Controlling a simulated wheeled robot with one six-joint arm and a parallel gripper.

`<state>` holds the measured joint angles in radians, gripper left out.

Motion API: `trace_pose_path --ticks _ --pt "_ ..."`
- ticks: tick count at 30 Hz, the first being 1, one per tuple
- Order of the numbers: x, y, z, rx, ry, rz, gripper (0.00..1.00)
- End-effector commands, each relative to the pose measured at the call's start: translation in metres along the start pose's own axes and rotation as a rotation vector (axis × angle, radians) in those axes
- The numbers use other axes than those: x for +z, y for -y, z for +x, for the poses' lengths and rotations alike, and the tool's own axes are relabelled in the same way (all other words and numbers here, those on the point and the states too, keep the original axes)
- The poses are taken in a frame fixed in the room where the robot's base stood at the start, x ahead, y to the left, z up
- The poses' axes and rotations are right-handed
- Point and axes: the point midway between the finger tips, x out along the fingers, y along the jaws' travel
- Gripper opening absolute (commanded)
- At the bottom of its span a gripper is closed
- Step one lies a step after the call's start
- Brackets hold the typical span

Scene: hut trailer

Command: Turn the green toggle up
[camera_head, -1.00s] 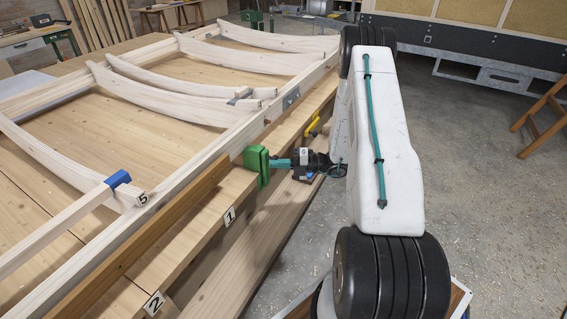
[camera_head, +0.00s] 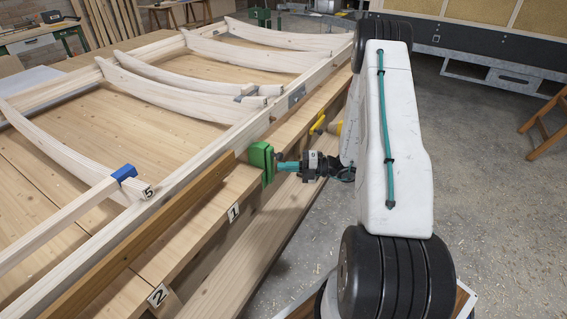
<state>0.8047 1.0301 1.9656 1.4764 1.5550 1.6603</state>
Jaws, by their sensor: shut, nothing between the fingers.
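The green toggle (camera_head: 262,160) is a green clamp-like piece on the right edge of the long wooden bench, just beyond the label 1. My gripper (camera_head: 283,165) reaches it from the right, at the end of my dark wrist. Its teal fingers are shut with nothing between them. The fingertips are at or very near the toggle's right side; I cannot tell whether they touch. The fingertips are small in view, and the toggle's far side is hidden.
A yellow toggle (camera_head: 318,124) sits farther along the same edge. A blue clamp (camera_head: 124,173) lies on the pale frame near label 5. Curved beams (camera_head: 185,95) cover the bench (camera_head: 90,165). The concrete floor (camera_head: 480,170) to the right is mostly clear; a wooden trestle (camera_head: 545,125) stands there.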

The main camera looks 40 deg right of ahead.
Motion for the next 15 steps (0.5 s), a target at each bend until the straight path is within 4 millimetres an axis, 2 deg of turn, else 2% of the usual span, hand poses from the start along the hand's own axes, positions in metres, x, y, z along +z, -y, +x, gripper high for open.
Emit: trace_pose_path --ticks 1,3,7,12,15 --pt "0.001 0.002 -0.015 0.000 0.007 0.002 0.00" --pt "0.001 0.004 -0.032 -0.001 0.008 0.002 0.00" --pt "0.000 0.006 -0.057 -0.001 0.008 0.004 0.00" --pt "0.000 0.008 -0.074 0.000 0.007 0.004 0.00" --pt "-0.001 0.008 -0.077 0.000 0.006 0.004 0.00"
